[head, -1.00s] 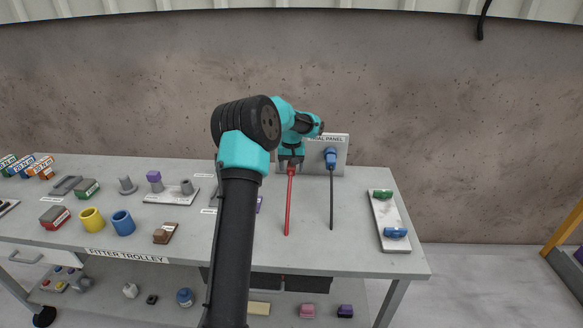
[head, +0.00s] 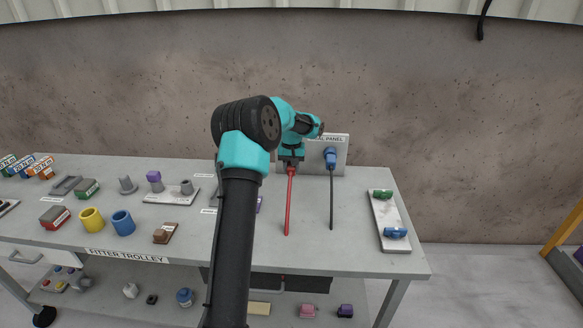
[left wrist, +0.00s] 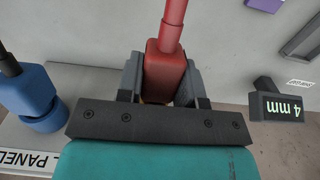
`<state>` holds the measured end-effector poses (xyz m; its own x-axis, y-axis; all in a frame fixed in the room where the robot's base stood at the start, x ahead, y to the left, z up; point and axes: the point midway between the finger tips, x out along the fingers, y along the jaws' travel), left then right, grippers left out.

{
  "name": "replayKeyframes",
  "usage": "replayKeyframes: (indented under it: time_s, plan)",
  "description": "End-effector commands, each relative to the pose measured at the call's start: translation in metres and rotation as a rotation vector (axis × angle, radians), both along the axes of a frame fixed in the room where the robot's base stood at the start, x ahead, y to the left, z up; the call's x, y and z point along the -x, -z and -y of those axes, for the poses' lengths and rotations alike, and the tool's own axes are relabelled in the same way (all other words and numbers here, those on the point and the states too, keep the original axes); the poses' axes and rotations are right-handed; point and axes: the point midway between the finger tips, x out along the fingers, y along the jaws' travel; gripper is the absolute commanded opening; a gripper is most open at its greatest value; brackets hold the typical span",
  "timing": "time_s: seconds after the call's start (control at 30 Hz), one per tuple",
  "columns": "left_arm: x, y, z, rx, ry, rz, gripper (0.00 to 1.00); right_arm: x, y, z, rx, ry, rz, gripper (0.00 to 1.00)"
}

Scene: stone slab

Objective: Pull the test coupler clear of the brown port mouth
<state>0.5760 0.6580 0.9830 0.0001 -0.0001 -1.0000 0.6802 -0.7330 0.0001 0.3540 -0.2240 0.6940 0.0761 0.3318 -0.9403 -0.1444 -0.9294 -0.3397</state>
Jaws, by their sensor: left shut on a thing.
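The test coupler appears to be the red block with a red lead (left wrist: 165,70) in the left wrist view. In the head view its red lead (head: 289,205) hangs down over the trolley top. My left gripper (head: 291,167) is at the panel's left side, shut on the red coupler, with one finger on each side of it in the left wrist view. The brown port mouth is hidden behind the gripper and coupler, so I cannot tell whether the coupler still sits in it. My right gripper is not in view.
A blue coupler (head: 330,156) with a dark lead sits on the grey panel (head: 341,168) just right of my gripper. A pale tray (head: 398,242) with green and blue pieces lies at the right. A "4 mm" block (left wrist: 283,104) stands nearby.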

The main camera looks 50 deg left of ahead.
Motion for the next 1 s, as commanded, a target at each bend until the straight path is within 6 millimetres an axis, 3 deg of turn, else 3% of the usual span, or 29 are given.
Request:
replayKeyframes:
  time_s: [1.0]
  plan:
    - [0.021, -0.001, 0.020, -0.001, 0.000, 0.001, 0.06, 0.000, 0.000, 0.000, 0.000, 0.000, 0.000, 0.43]
